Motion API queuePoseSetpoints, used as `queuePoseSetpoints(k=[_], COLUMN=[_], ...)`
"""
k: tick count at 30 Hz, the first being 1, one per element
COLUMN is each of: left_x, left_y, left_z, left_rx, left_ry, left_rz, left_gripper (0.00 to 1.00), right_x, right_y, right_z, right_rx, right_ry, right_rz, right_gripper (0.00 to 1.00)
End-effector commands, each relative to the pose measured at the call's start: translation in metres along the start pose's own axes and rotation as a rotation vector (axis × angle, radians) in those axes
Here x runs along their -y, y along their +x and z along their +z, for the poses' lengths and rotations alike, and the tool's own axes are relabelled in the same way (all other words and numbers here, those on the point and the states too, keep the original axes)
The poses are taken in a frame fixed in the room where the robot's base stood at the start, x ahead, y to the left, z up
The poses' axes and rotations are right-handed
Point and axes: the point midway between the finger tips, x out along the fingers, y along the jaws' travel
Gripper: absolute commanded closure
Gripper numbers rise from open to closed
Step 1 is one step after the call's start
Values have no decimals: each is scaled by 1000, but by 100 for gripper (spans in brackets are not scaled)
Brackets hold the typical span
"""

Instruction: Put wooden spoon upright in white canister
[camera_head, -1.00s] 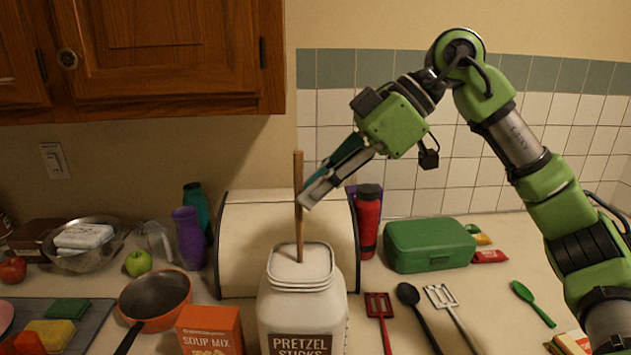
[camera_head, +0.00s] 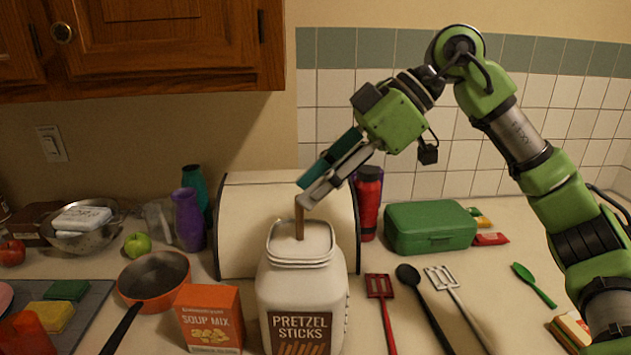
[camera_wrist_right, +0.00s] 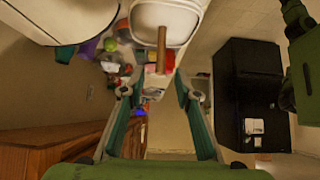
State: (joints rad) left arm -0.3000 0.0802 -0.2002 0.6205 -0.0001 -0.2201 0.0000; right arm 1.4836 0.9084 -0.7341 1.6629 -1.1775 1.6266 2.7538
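The wooden spoon (camera_head: 299,222) stands nearly upright in the mouth of the white canister (camera_head: 276,292), labelled "Pretzel Sticks". Its handle sticks out of the opening; its lower part is hidden inside. My right gripper (camera_head: 303,197) is above the canister, level with the top of the handle. In the right wrist view, the fingers of my right gripper (camera_wrist_right: 155,90) are spread apart. The spoon handle (camera_wrist_right: 161,50) shows between and beyond them, with a gap on each side. My left gripper is in neither view.
A cream bread box (camera_head: 240,225) stands behind the canister. A soup mix box (camera_head: 209,318) and an orange pan (camera_head: 154,282) are to its left. A red slotted spatula (camera_head: 380,288), other utensils and a green case (camera_head: 430,228) lie to its right.

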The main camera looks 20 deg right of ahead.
Motion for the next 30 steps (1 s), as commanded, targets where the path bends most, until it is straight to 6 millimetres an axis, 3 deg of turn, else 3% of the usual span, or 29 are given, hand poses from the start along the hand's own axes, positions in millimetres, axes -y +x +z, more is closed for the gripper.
queuePoseSetpoints(k=[11,14,24,30], left_x=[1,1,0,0], left_y=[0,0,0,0], left_z=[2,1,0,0], left_rx=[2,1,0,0], left_ry=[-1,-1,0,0], left_rz=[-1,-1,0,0], left_gripper=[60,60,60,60], right_x=[0,-1,-1,0], right_y=[-5,-18,-89,-114], right_z=[0,-1,0,0], right_rx=[0,-1,-2,-1], right_ry=[0,2,1,0], right_rz=[1,4,3,0], right_gripper=[71,71,71,71])
